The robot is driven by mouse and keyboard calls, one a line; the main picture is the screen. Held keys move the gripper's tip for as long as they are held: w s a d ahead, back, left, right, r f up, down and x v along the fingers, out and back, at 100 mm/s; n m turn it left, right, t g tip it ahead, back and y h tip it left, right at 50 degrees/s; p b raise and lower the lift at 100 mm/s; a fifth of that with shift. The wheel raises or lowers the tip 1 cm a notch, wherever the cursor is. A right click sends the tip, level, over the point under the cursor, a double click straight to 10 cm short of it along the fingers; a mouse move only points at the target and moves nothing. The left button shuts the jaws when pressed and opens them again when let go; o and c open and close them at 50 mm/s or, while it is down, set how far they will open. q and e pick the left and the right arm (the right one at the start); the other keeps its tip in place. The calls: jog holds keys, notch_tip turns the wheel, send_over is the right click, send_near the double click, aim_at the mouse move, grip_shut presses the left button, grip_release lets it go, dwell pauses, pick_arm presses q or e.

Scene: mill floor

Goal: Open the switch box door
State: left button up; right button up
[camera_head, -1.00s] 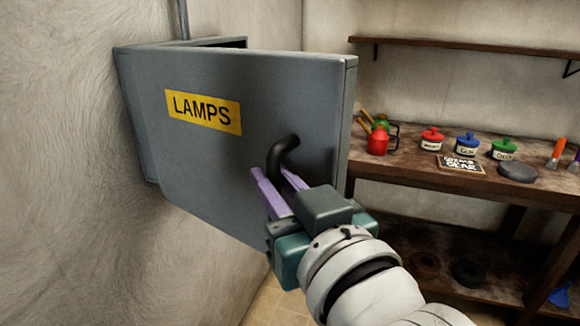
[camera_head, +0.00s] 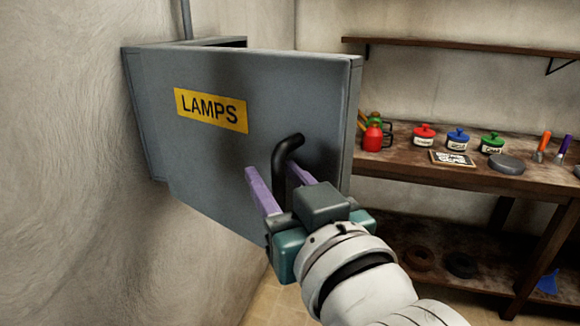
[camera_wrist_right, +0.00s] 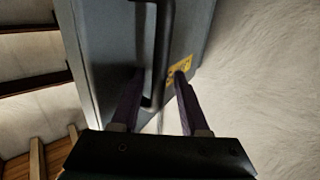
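The grey switch box door (camera_head: 225,165) with its yellow LAMPS label (camera_head: 211,110) stands swung out from the box (camera_head: 215,42) on the left wall. A dark opening shows behind its top edge. The black bent handle (camera_head: 284,158) is near the door's free edge. My right gripper (camera_head: 276,172) is at the handle, its purple fingers spread on either side of it. In the right wrist view the handle (camera_wrist_right: 162,40) lies between the parted fingers (camera_wrist_right: 159,75), with gaps beside it. My left gripper is not in view.
A wooden workbench (camera_head: 470,180) stands right of the door, with a red oil can (camera_head: 373,138), several lidded pots and tools on it. A shelf (camera_head: 460,48) hangs above it. Rough wall (camera_head: 60,170) borders the left side.

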jog(key=shift+v, duration=5.05)
jog(key=shift+w+r, duration=0.1)
jog(key=s+d+f+m+g+h, duration=0.2)
jog(key=s+d+f+g+h, duration=0.35)
jog(key=d+f, duration=0.35)
jog(key=s+d+f+m+g+h, duration=0.1)
jog(key=s+d+f+g+h, duration=0.1)
jog(key=s+d+g, duration=0.8)
jog(key=r+t+p, duration=0.1)
jog(key=r+p, duration=1)
jog(key=s+a+r+p, duration=0.1)
jog(key=r+p, duration=1)
jog(key=r+t+p, duration=0.1)
jog(key=r+p, duration=1)
jog(key=shift+s+a+r+t, duration=0.3)
jog(key=shift+a+t, duration=0.05)
jog(key=shift+a, duration=0.05)
